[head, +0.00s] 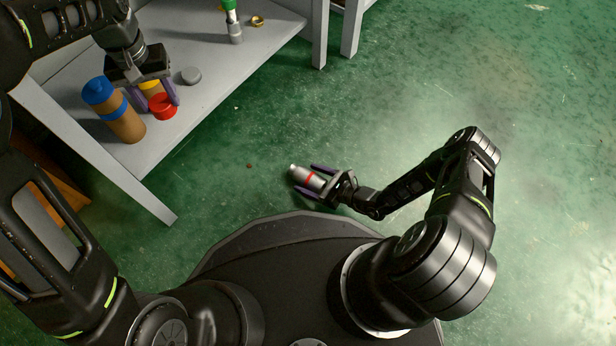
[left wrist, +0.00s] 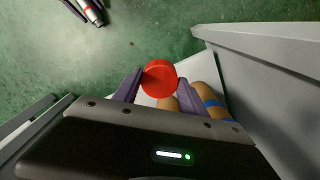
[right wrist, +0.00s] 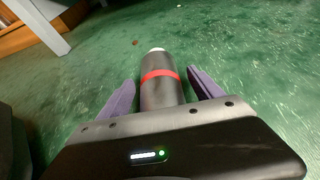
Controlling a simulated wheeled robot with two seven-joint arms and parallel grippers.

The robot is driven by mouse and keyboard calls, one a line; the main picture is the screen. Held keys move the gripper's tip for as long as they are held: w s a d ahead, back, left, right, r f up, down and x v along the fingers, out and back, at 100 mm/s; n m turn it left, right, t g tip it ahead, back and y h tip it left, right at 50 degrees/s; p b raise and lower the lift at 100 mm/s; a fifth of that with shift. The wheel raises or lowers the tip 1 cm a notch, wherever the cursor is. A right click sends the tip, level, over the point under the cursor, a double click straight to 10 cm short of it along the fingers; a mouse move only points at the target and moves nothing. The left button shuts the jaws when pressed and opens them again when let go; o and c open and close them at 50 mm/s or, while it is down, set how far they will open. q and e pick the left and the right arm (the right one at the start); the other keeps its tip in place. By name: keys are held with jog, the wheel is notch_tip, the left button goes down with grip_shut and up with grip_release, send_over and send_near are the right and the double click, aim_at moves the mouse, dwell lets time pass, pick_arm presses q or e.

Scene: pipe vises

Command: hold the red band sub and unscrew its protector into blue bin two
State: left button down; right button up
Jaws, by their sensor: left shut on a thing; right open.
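The red band sub (head: 309,179) is a grey cylinder with a red band and a small pale tip. It lies between the spread fingers of my right gripper (head: 318,182), which is open with gaps on both sides in the right wrist view, where the sub (right wrist: 160,88) points away from me. I cannot tell whether it rests on anything. My left gripper (head: 160,100) is shut on a round red cap-like piece (head: 163,108) over the grey table; it also shows in the left wrist view (left wrist: 159,77). No container clearly reads as blue bin two.
A grey disc (head: 191,75), a green-topped fitting (head: 233,25) and a brass ring (head: 257,21) are on the table (head: 215,75). The green floor right of it is clear.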

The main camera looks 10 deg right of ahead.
jog(key=shift+c, duration=0.4)
grip_shut()
dwell(0.4)
